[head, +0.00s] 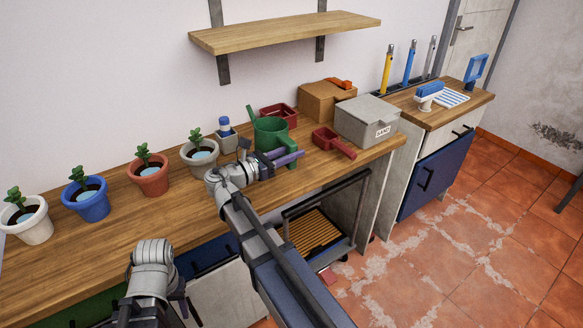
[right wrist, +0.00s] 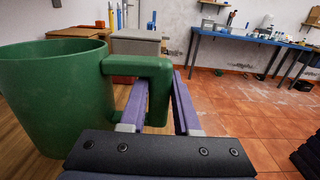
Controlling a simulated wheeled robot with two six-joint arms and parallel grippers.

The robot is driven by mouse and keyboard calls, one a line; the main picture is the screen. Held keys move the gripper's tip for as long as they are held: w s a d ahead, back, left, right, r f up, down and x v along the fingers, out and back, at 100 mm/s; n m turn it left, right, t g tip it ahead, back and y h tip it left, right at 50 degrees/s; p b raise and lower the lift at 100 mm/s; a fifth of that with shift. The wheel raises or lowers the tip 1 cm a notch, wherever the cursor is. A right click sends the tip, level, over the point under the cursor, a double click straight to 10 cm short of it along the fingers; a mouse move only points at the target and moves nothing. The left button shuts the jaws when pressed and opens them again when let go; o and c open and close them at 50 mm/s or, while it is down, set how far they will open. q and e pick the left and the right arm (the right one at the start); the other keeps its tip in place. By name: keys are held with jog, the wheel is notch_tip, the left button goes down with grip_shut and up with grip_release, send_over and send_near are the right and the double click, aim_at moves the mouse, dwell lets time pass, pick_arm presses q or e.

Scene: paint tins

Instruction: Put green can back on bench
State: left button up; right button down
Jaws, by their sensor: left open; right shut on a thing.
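The green can (head: 268,132) is a green watering can with a spout and a thick side handle, upright over the wooden bench (head: 120,242). It also fills the left of the right wrist view (right wrist: 52,95). My right gripper (head: 289,158) is shut on its handle, with one purple finger inside the handle loop and one outside, as the right wrist view (right wrist: 160,85) shows. The can's base is partly hidden, so I cannot tell whether it touches the bench. My left gripper (head: 178,289) is low at the bench's front edge, mostly hidden behind its own wrist.
A red scoop (head: 334,143), a grey sand box (head: 367,120), a cardboard box (head: 325,99) and a red container (head: 278,114) stand close around the can. Potted plants (head: 151,176) line the bench at left. A shelf (head: 285,32) hangs above. The bench's front left is clear.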

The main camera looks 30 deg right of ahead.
aim_at(287, 166)
notch_tip(287, 166, down, 4)
jog(key=b, duration=0.4)
jog(key=shift+f, duration=0.15)
jog(key=c, duration=0.6)
grip_release()
jog(key=shift+c, duration=0.2)
